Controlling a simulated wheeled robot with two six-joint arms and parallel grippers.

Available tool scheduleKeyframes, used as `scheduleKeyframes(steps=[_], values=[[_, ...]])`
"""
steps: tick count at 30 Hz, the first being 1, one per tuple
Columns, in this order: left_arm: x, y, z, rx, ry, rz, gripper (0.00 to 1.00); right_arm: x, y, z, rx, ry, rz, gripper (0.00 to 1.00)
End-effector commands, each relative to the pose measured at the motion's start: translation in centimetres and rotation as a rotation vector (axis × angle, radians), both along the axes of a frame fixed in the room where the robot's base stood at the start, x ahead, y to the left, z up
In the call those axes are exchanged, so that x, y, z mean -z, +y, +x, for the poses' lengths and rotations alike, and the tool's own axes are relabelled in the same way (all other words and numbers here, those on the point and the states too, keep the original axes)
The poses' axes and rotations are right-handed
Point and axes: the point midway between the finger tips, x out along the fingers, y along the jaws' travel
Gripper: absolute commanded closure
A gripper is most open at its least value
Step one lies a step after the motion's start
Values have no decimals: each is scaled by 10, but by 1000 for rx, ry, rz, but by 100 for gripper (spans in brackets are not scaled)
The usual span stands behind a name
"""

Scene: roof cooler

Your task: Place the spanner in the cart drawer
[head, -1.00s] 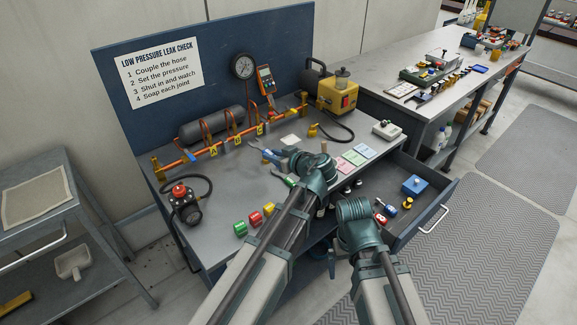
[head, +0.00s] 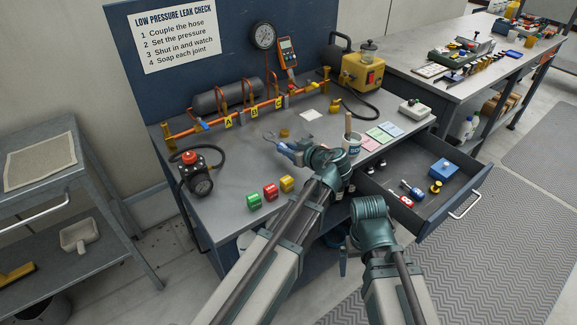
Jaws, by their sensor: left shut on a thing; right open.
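The spanner (head: 285,146), with a grey open-ended head and a blue part, is in my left gripper (head: 299,152), which is shut on it. It shows over the middle of the bench top; whether it touches the bench I cannot tell. My wrist hides its other end. The cart drawer (head: 462,193) is pulled open at the right of the bench, to the right of the spanner. My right gripper (head: 343,262) is open and empty, low in front of the bench and left of the drawer; my wrist partly hides its fingers.
The drawer holds a blue box (head: 444,169), a screwdriver (head: 411,189), and red and yellow items, with bare floor between them. A soap cup (head: 353,145) stands right beside my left wrist. Coloured blocks (head: 270,191) lie at the bench's front; a pipe rig (head: 228,121) runs behind.

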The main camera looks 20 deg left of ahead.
Motion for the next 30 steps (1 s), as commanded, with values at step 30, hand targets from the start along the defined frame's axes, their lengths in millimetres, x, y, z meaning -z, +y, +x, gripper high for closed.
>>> scheduleKeyframes(steps=[30], values=[[41,0,0,0,0,0,65,42,0,0,0,0,0,0]])
